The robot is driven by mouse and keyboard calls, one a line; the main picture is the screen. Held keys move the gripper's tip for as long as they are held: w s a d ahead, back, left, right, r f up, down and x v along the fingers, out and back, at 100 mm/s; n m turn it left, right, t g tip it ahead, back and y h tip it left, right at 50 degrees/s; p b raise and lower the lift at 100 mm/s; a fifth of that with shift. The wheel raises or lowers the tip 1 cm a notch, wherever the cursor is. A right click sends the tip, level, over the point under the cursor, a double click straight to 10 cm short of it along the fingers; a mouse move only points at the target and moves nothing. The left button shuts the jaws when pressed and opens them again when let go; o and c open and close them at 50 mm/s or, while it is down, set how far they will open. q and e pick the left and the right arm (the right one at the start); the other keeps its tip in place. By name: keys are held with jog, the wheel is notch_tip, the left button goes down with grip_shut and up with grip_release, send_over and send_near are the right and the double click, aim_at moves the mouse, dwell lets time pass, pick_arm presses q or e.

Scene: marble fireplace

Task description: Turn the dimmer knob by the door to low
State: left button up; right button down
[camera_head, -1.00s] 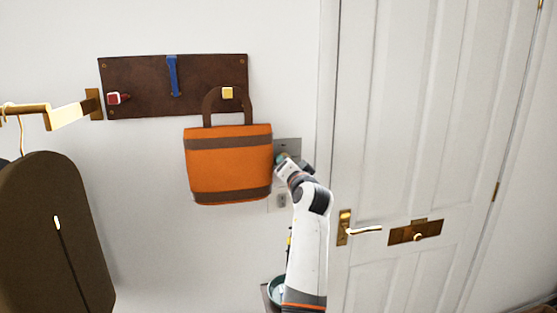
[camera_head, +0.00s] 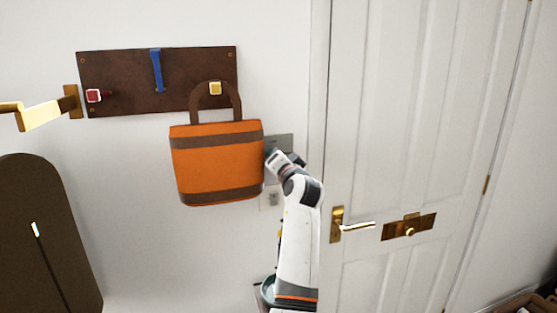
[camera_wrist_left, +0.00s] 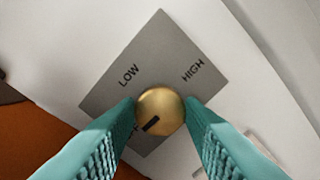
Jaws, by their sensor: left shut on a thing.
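The dimmer knob (camera_wrist_left: 160,111) is a round brass knob with a dark pointer mark, on a grey plate (camera_wrist_left: 165,55) lettered LOW and HIGH. In the left wrist view the mark lies at the knob's lower left, beside a partly hidden label, and away from LOW and HIGH. My left gripper (camera_wrist_left: 160,115) is shut on the knob, with one teal finger on each side. In the head view the plate (camera_head: 284,142) shows beside the door, and my left gripper (camera_head: 273,156) is at it, covering the knob. My right gripper is not in view.
An orange bag (camera_head: 215,160) hangs from a dark hook board (camera_head: 125,85), close to the left of my gripper. The white door (camera_head: 410,130), with a brass handle (camera_head: 355,226), is to the right. A small wall switch (camera_head: 273,199) is below the plate.

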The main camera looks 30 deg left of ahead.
pick_arm(q)
jog(key=m+p, duration=0.4)
jog(key=m, duration=0.1)
jog(key=m+p, duration=0.5)
jog(key=m, duration=0.1)
jog(key=m+p, duration=0.5)
jog(key=m, duration=0.1)
jog(key=shift+a+r, duration=0.25)
jog(key=shift+r, duration=0.05)
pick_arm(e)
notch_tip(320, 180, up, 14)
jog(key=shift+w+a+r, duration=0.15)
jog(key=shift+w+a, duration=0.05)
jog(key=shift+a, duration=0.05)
pick_arm(q)
jog(key=shift+m, duration=0.3)
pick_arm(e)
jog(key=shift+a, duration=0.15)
pick_arm(q)
jog(key=o, duration=0.7)
jog(key=shift+c, duration=0.2)
jog(key=shift+o, duration=0.2)
jog(key=shift+a+f, duration=0.1)
jog(key=shift+f, duration=0.1)
jog(key=b+v, duration=0.4)
jog(key=v, duration=0.8)
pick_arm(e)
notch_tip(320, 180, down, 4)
